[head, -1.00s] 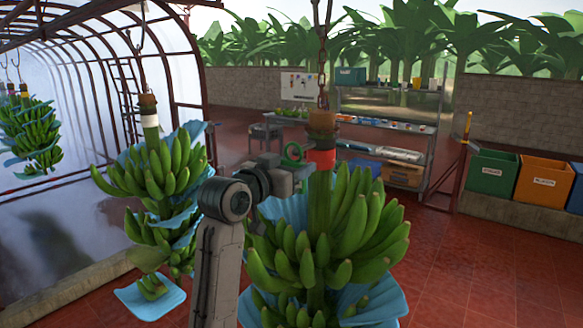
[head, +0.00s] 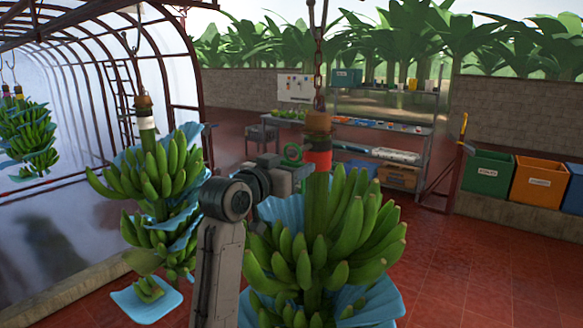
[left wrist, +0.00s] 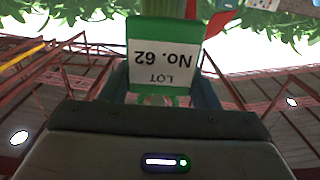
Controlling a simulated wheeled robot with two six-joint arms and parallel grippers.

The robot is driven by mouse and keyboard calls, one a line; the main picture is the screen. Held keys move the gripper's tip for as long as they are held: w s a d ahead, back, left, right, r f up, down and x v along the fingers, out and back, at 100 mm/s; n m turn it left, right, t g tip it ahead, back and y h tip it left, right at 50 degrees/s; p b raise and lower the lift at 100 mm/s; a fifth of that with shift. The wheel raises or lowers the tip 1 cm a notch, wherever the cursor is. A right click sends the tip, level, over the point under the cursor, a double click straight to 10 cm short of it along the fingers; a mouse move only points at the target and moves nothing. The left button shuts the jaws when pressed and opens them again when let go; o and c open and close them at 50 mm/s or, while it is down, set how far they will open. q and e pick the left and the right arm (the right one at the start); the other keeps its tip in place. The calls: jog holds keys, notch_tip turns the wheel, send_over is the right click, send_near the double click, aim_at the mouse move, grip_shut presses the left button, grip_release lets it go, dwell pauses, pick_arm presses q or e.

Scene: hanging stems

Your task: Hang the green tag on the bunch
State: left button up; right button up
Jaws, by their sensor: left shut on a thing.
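The near banana bunch (head: 345,235) hangs from a chain in the middle of the head view, with a red band (head: 318,160) on its stem below a brown top. My left gripper (head: 297,170) is just left of that stem, at about band height. In the left wrist view, the tag (left wrist: 165,55) shows a white face reading "LOT No. 62", upside down, between the fingers. The red band (left wrist: 219,22) shows close behind it. My right gripper is out of view.
A second bunch (head: 160,175) with blue sheets hangs to the left, and another (head: 30,135) farther left. A shelf rack (head: 425,135) and green (head: 488,172) and orange (head: 540,183) bins stand behind. The red tiled floor at right is clear.

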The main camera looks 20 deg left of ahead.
pick_arm(q)
jog(key=shift+x, duration=1.6)
dwell(0.6)
jog(key=shift+f, duration=0.4)
dwell(0.4)
jog(key=o, duration=1.2)
